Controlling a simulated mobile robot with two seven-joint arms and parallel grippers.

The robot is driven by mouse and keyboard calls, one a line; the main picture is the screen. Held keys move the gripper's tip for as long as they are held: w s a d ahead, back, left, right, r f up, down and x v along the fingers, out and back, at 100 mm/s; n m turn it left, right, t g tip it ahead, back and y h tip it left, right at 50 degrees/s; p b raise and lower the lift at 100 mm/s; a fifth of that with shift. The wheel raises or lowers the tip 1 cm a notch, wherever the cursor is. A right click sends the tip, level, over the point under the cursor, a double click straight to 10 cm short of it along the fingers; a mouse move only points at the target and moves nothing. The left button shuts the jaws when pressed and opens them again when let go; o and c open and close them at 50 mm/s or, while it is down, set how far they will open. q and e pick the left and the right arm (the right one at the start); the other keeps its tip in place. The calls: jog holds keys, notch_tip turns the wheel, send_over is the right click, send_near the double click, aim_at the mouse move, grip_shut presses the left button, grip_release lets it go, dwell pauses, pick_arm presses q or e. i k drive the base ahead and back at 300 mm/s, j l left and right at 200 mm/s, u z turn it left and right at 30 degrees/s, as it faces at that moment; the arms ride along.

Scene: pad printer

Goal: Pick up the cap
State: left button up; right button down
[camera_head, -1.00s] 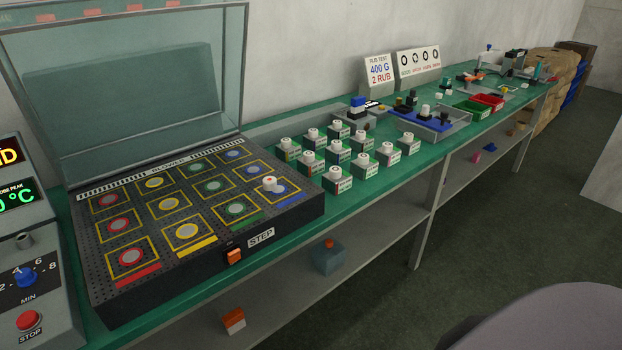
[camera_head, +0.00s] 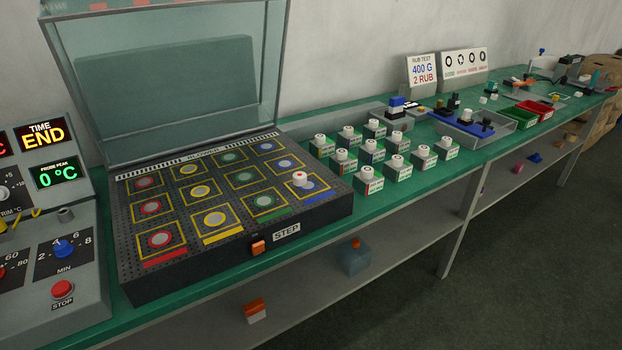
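A small white cap with a red mark on top (camera_head: 300,179) sits at the right end of the black perforated tray of the blower box (camera_head: 235,232), near the blue-marked position. Several more white cap-like pieces stand on green-and-white boxes to the right, one of them on the front box (camera_head: 367,174). I cannot tell from the picture which piece the task means. Neither of my grippers is in view.
The blower's clear lid (camera_head: 165,75) stands open. A control panel (camera_head: 60,245) with a red stop button is at the left. A green bench top (camera_head: 350,208) runs right, with a blue fixture (camera_head: 460,130), a green bin (camera_head: 518,117) and signs (camera_head: 423,76) farther along.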

aim_at(299, 178)
jog(key=u, duration=0.3)
jog(key=i+l+u, duration=0.1)
jog(key=l+u, duration=0.45)
jog(key=l, duration=0.2)
jog(key=i+l+u, duration=0.15)
jog(key=l, duration=0.65)
jog(key=l+u, duration=0.15)
jog(key=l, duration=0.6)
